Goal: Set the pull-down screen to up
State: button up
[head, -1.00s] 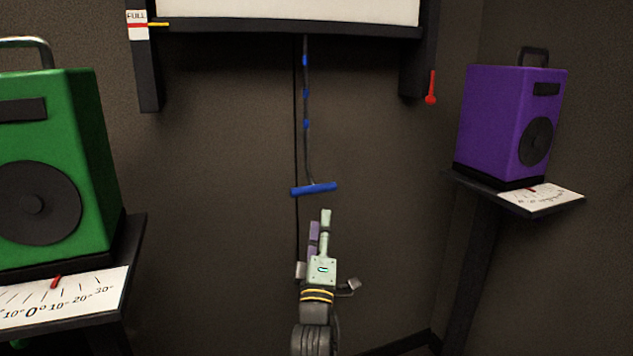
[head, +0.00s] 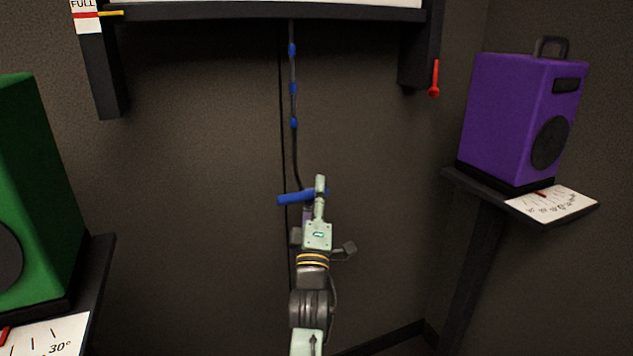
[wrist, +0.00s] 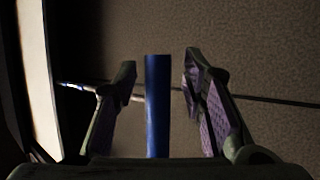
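The pull-down screen (head: 250,3) shows only its lower edge and dark bottom bar (head: 260,14) at the top of the head view. A dark cord (head: 293,105) with blue marks hangs from the bar to a blue handle (head: 292,199). My gripper (head: 318,186) is at the handle and covers part of it in the head view. In the wrist view the blue handle (wrist: 157,105) stands between the two fingers of my gripper (wrist: 160,85), with a gap on both sides. The fingers are open. The upper part of the screen is out of view.
A red lever (head: 434,80) is on the right post of the frame. A purple speaker (head: 520,120) stands on a right shelf, a green speaker (head: 35,200) on a left one. A "FULL" label with a yellow pointer (head: 110,13) is at top left. Bare wall surrounds the handle.

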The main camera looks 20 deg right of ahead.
jog(key=shift+r, duration=0.1)
jog(key=shift+c, duration=0.5)
grip_shut()
dwell(0.4)
